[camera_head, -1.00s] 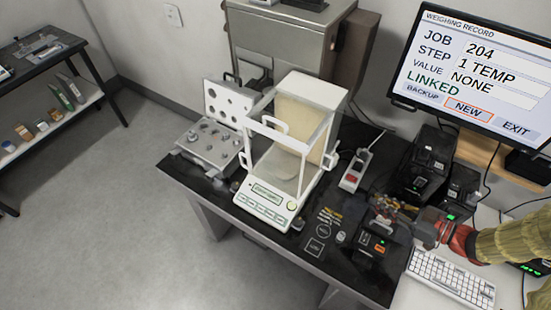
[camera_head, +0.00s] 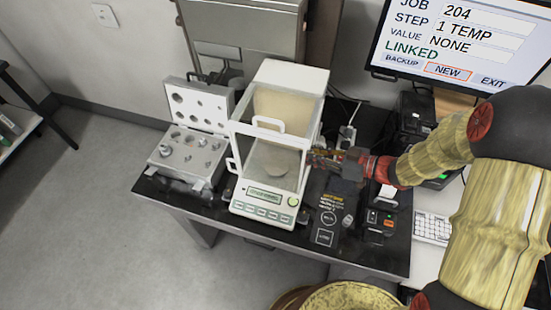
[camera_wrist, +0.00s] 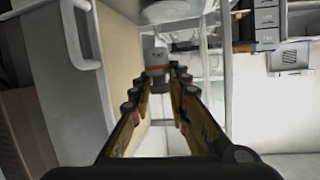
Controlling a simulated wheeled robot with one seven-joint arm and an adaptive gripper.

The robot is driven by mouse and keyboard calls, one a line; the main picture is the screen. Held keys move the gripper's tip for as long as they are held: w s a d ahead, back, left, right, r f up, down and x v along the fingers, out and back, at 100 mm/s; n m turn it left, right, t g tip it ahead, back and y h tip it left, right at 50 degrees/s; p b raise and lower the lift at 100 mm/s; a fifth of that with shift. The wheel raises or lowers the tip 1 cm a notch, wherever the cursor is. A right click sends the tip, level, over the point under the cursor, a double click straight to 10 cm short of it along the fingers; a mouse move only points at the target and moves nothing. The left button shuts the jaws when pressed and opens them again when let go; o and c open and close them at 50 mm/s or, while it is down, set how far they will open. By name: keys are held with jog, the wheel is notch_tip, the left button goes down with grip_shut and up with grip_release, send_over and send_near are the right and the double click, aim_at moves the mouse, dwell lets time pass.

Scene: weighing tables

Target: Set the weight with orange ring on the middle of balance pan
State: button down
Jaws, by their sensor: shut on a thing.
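The weight with the orange ring (camera_wrist: 157,62) is a grey cylinder with an orange band, held between my fingertips in the wrist view. My gripper (camera_head: 318,158) is shut on it, at the right side of the glass-walled balance (camera_head: 262,199) in the head view. My gripper also shows in the wrist view (camera_wrist: 158,88). The round balance pan (camera_head: 277,171) lies inside the balance chamber and looks empty. The head view does not show clearly whether my fingertips are past the right wall. The weight is too small to make out there.
An open case (camera_head: 180,165) with several silver weights stands left of the balance. A small metal weight (camera_head: 348,220) stands on the black table right of the balance. A small device with buttons (camera_head: 380,218) is farther right. A screen (camera_head: 450,45) hangs at the back.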

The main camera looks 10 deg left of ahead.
jog(key=x, duration=0.3)
jog(key=s+b+x, duration=0.1)
jog(key=x, duration=0.3)
jog(key=b+x, duration=0.1)
jog(key=x, duration=0.2)
jog(key=shift+s+a+r, duration=0.25)
jog(key=shift+a+r, duration=0.1)
jog(key=shift+a, duration=0.2)
jog(key=f+b, duration=0.1)
jog(key=f, duration=0.2)
jog(key=f+b, duration=0.1)
jog(key=f, duration=0.1)
jog(key=shift+a+b, duration=0.25)
jog(key=shift+b, duration=0.1)
jog(key=shift+r, duration=0.1)
jog(key=c, duration=2.2)
grip_release()
jog(key=shift+f, duration=0.2)
jog(key=o, duration=0.5)
